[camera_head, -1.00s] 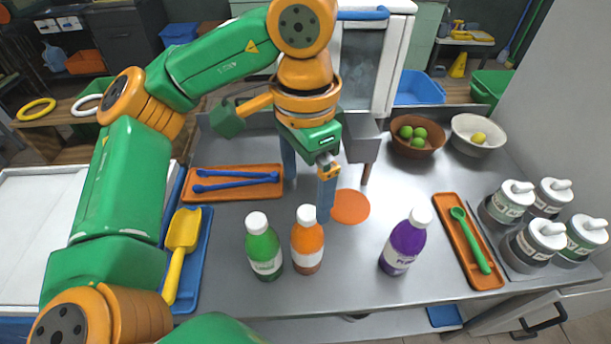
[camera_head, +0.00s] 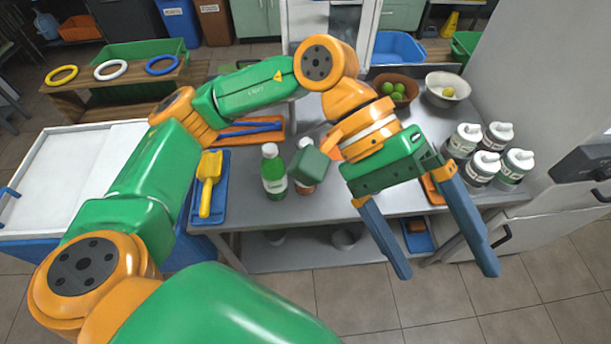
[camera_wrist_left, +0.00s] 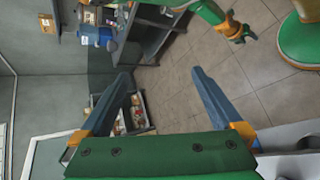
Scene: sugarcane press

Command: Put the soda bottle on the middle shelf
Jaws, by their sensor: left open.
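A green bottle (camera_head: 274,172) with a white cap stands on the metal table (camera_head: 240,205). An orange bottle (camera_head: 306,188) beside it is mostly hidden by my left arm. The purple bottle is hidden from view. I cannot read which bottle is the soda. My left gripper (camera_head: 446,272) is open and empty, its fingers pointing down past the table's front edge, over the floor. In the left wrist view, nothing is between its fingers (camera_wrist_left: 165,85). What looks like my right gripper (camera_wrist_left: 240,32) is small at the top; its jaws are unclear. I cannot identify the middle shelf.
A lower shelf (camera_head: 305,258) under the table holds a few small things. A blue tray with a yellow scoop (camera_head: 208,180) is at the table's left. Several lidded jars (camera_head: 483,167) stand at right, near a white cabinet (camera_head: 545,215). The floor in front is clear.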

